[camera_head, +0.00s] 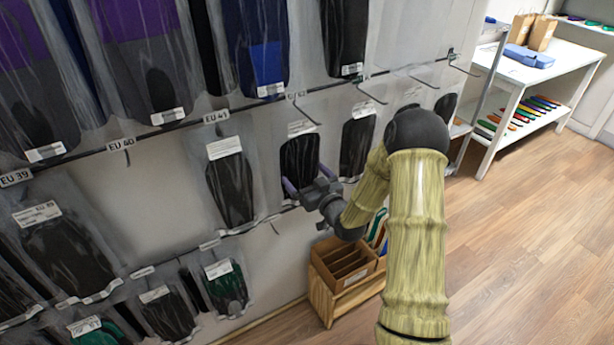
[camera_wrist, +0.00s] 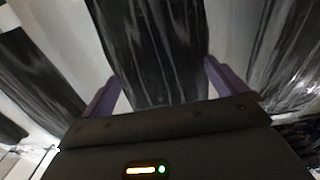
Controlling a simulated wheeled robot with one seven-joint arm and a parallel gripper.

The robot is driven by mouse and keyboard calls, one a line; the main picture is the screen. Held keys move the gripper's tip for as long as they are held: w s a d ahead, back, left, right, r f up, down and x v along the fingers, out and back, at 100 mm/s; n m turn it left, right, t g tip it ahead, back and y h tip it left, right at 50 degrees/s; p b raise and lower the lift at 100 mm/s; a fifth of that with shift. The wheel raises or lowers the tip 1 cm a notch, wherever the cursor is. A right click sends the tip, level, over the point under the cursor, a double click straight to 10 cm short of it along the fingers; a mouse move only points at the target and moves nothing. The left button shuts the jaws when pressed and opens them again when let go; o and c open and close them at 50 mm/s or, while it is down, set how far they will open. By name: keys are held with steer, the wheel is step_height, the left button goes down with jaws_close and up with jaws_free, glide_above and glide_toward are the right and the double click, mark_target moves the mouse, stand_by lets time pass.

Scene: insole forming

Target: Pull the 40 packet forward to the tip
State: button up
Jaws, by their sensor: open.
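The rail labels EU 39 (camera_head: 16,178), EU 40 (camera_head: 121,143) and EU 41 (camera_head: 216,117) are readable. The hook just under EU 40 looks bare. A clear packet with a dark insole (camera_head: 230,187) hangs below EU 41. Right of it hangs another dark-insole packet (camera_head: 299,153), with my gripper (camera_head: 307,178) at its lower part. Its size print is too small to read. In the wrist view my gripper (camera_wrist: 160,88) is open, with one purple finger on each side of a dark packet (camera_wrist: 150,45). I cannot tell whether they touch it.
Another dark packet (camera_head: 357,145) hangs close on the right. More packets fill the rows above and below. A white table (camera_head: 525,70) stands at the back right. The wooden floor at right is clear.

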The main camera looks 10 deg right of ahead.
steer(key=c, duration=1.1)
